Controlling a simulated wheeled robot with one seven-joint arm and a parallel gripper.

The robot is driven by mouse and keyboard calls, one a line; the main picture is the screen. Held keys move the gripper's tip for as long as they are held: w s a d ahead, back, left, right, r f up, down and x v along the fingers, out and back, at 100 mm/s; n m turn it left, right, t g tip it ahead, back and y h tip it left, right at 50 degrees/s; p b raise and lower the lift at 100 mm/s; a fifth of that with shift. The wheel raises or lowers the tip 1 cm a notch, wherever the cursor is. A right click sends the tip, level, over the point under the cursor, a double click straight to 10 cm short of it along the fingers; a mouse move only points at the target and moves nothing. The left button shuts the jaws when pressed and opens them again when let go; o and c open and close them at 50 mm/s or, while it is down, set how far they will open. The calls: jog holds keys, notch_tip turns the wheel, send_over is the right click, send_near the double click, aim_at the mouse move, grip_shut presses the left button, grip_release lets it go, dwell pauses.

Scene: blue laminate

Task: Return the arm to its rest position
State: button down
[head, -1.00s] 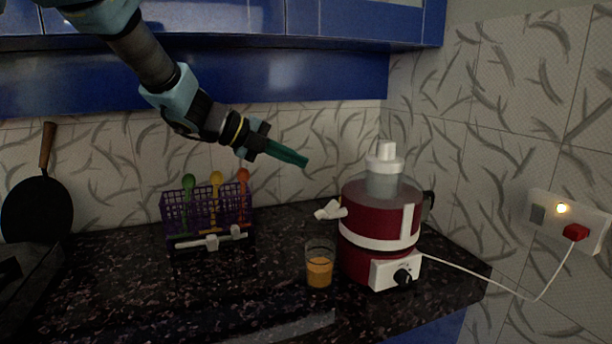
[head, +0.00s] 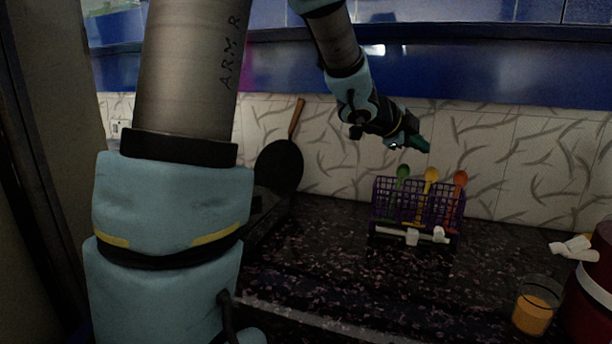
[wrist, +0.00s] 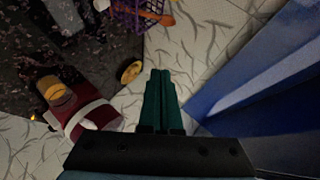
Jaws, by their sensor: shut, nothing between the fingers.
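My gripper (head: 420,144) is in the air above the purple rack, in front of the tiled wall. Its green fingers are together and empty. In the wrist view my gripper (wrist: 160,80) points past the tiled wall, with its two fingers side by side and nothing between them. My light-blue and grey arm fills the left and upper middle of the head view.
A purple rack (head: 390,208) with green, yellow and orange spoons stands on the dark speckled counter (head: 330,260). A glass of orange juice (head: 533,310) and a red juicer (head: 590,300) are at right. A black pan (head: 279,165) leans on the wall. Blue cabinets (head: 480,70) hang above.

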jog(key=a+f+n+y, duration=0.3)
jog(key=a+n, duration=0.2)
jog(key=a, duration=0.3)
jog(key=a+f+n+t+y, duration=0.1)
jog(key=a+f+n+y, duration=0.25)
jog(key=a, duration=0.35)
jog(key=a+f+n+y, duration=0.25)
jog(key=a+n, duration=0.25)
jog(key=a, duration=0.3)
jog(key=s+a+f+n+g, duration=0.3)
jog(key=s+a+f+n, duration=0.1)
jog(key=s, duration=0.3)
jog(key=s+a+f+n+g+y, duration=0.1)
jog(key=s+a+f+n+g, duration=0.1)
jog(key=s+a+f+n, duration=0.2)
jog(key=s+a+n, duration=0.2)
jog(key=s, duration=0.2)
jog(key=shift+g, duration=0.4)
jog(key=shift+s+a+f, duration=0.1)
jog(key=shift+s, duration=0.05)
